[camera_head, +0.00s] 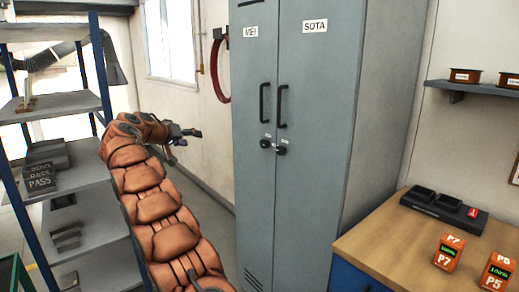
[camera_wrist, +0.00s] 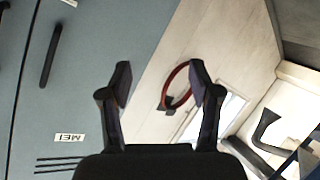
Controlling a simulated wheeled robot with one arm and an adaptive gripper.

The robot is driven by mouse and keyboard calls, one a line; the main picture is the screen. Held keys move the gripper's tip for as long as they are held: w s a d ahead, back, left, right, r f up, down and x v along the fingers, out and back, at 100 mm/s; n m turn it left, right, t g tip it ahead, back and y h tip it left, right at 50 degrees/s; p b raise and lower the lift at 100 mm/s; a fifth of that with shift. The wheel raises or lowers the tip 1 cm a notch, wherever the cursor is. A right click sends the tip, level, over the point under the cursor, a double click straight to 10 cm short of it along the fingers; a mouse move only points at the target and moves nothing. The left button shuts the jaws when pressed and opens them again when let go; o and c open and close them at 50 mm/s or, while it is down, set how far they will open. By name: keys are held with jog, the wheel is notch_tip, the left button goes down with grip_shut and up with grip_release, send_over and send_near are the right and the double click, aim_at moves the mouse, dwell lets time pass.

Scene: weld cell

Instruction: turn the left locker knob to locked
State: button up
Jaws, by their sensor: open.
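The grey locker (camera_head: 258,200) has two doors, labelled "MEI" on the left and "SOTA" on the right. The left knob (camera_head: 265,143) is small and dark, below the left door's handle (camera_head: 264,102). The right knob (camera_head: 281,150) sits close beside it on the other door. Their turned positions are too small to read. My gripper (camera_head: 188,133) is left of the locker, apart from it. In the wrist view my gripper (camera_wrist: 160,82) is open and empty, with the left door (camera_wrist: 95,60) and its handle (camera_wrist: 50,52) to the left. I cannot make out the left knob there.
A red hose (camera_head: 215,70) hangs on the wall behind my gripper; it also shows between the fingers in the wrist view (camera_wrist: 170,98). A shelf rack (camera_head: 60,110) stands at the left. A wooden-topped bench (camera_head: 400,250) is right of the locker.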

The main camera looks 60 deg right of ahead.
jog(key=d+m+h, duration=0.2)
jog(key=d, duration=0.3)
jog(key=m+g+h+b, duration=0.25)
jog(key=m+g, duration=0.35)
jog(key=m, duration=0.3)
send_near(262, 145)
jog(key=shift+y, duration=0.25)
jog(key=x, duration=0.2)
jog(key=p+x, duration=0.1)
jog(key=x, duration=0.4)
jog(key=shift+s+d+r, duration=0.15)
jog(key=shift+d+r, duration=0.05)
jog(key=shift+r, duration=0.2)
jog(key=shift+s+d+f+p, duration=0.15)
jog(key=shift+d+p, duration=0.2)
jog(key=shift+d, duration=0.25)
jog(key=c, duration=1.1)
